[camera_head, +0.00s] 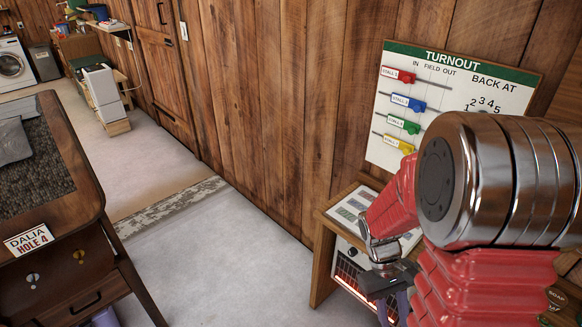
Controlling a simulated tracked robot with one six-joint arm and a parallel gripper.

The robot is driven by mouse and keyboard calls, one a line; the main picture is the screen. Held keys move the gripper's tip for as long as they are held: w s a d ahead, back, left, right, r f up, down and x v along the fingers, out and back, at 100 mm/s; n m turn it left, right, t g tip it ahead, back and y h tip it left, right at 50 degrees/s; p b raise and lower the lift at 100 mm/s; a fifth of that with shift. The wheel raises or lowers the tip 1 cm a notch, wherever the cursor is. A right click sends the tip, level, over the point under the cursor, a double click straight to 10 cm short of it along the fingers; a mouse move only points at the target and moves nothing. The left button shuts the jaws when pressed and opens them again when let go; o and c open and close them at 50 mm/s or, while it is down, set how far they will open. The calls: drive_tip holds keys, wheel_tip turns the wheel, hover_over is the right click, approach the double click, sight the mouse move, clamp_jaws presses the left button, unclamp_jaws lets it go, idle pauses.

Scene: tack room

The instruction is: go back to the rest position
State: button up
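My arm, with red ribbed sleeves and a shiny metal joint, fills the right side of the view. My gripper (393,308) hangs at the bottom, right of centre, pointing down. Its two purple-grey fingers look apart, with nothing visible between them. The tips are close to the lower picture edge. It is in front of a small wooden stand (322,262) by the wall, and my arm hides part of that stand.
A turnout board (470,72) with coloured sliding tags hangs on the plank wall behind my arm. A glowing heater (347,270) is under the stand. A dark wooden desk (75,235) with a "DALIA HOLE 4" sign (30,239) stands left. Pale floor (225,255) between is clear.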

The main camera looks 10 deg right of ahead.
drive_tip(key=a+r+t, duration=0.3)
drive_tip(key=a+r, duration=0.1)
drive_tip(key=r, duration=0.3)
drive_tip(key=a+r+t+y, duration=0.1)
drive_tip(key=a+r+t, duration=0.3)
drive_tip(key=r, duration=0.4)
drive_tip(key=a+r+m+t+y, duration=0.1)
drive_tip(key=a+r+t, duration=0.2)
drive_tip(key=a+r, duration=0.3)
wheel_tip(320, 180, up, 2)
drive_tip(key=shift+r+t, duration=0.1)
drive_tip(key=shift+t, duration=0.3)
drive_tip(key=shift+s, duration=0.1)
idle(0.4)
